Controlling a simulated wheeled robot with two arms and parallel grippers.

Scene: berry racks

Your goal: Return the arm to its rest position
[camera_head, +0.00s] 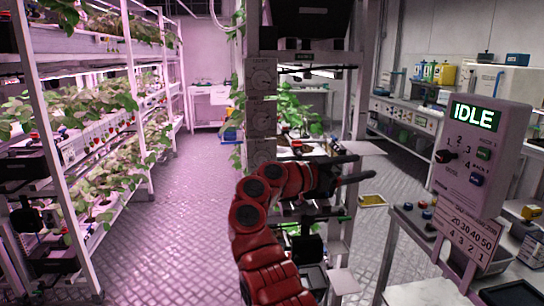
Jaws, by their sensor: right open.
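My right arm, red with black joint caps, rises from the bottom middle of the head view and bends to the right. Its gripper (362,168) is black, with the fingers spread and pointing right. I see nothing held between them. The gripper is in front of the middle rack (354,95), close to its right upright; whether it touches the rack I cannot tell. My left gripper does not show.
Plant racks (135,78) line the left side. A control panel (480,160) reading IDLE stands at the right, above a bench with small items. A yellow-edged tray (373,200) lies beyond the arm. The left aisle floor (170,215) is clear.

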